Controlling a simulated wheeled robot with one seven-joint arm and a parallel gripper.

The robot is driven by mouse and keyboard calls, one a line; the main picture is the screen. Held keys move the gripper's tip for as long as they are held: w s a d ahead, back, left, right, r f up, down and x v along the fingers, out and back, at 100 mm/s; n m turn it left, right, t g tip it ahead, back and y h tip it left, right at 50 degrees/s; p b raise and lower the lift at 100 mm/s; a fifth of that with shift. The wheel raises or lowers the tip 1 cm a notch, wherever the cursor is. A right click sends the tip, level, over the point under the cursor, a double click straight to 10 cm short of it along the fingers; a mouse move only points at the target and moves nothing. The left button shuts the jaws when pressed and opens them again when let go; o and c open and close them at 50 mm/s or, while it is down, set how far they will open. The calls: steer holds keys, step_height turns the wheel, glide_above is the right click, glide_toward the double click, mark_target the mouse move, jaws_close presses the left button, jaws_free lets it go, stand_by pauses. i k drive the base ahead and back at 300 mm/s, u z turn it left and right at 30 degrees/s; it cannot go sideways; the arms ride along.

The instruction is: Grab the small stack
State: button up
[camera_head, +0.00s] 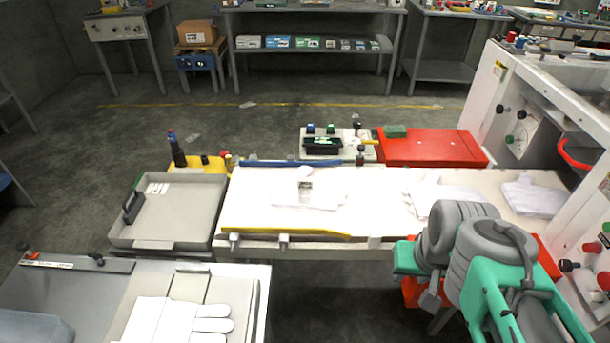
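Several flat white piles that look like thin film gloves lie on a long white worktable (260,215). One pile (320,198) lies near the table's middle, with a small grey printed patch beside it. Another pile (440,195) lies right of it, partly behind my arm. A third pile (535,197) lies at the right end. I cannot tell clearly which is the small stack. My green and grey arm reaches in from the lower right, over the table's front right edge. I cannot make out my gripper's fingers.
A yellow bar (290,234) runs along the table's front edge. A grey tray (175,208) stands left. A white glove shape (185,320) lies on the lower-left bench. A red panel (430,147) and switch box (325,145) stand behind. A white machine (500,75) blocks the right. Floor behind is open.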

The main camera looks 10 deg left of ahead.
mark_target(296, 189)
steer(key=i, duration=0.95)
steer(key=u, duration=1.85)
